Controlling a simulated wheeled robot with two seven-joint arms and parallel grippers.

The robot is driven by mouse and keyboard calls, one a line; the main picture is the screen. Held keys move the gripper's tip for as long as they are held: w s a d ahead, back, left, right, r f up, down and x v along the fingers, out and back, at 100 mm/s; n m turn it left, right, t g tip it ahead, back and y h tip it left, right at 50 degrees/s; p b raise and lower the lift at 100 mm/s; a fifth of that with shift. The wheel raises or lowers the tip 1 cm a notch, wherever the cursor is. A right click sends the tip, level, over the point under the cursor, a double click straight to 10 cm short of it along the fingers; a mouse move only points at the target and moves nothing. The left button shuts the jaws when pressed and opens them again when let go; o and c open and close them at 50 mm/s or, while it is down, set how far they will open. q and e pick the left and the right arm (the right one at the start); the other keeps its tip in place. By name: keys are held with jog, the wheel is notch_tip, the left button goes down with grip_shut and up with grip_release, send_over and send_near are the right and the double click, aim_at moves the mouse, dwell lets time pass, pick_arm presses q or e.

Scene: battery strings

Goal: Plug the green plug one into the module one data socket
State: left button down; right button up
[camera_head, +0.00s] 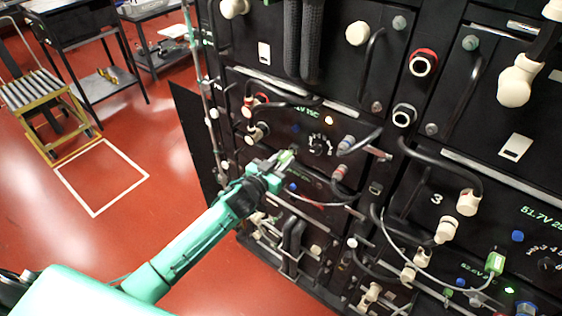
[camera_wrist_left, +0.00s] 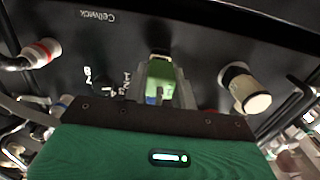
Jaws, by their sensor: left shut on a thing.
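My left gripper (camera_head: 279,160) reaches in from the left to the front of a black battery module. It is shut on a green plug (camera_head: 288,156). In the left wrist view, the green plug (camera_wrist_left: 162,78) sits between the two grey fingers of the gripper (camera_wrist_left: 160,88), its front end facing the module's black panel (camera_wrist_left: 200,40). A small dark shape, perhaps the data socket, shows at the plug's front end; I cannot tell whether the plug is in it. My right gripper is in neither view.
A second green plug (camera_head: 495,262) with a pale cable is at the lower right. Beige connectors and black cables crowd the rack; one beige connector (camera_wrist_left: 246,92) stands right of the gripper, and a red-ringed one (camera_wrist_left: 40,53) left. Red floor (camera_head: 120,235) lies open left of the rack.

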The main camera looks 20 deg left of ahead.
pick_arm(q)
jog(key=shift+x, duration=0.85)
jog(key=c, duration=1.1)
grip_release()
jog(key=shift+o, duration=0.2)
jog(key=shift+s+a+f, duration=0.1)
jog(key=shift+s, duration=0.15)
jog(key=b+v, duration=0.4)
jog(key=v, duration=0.9)
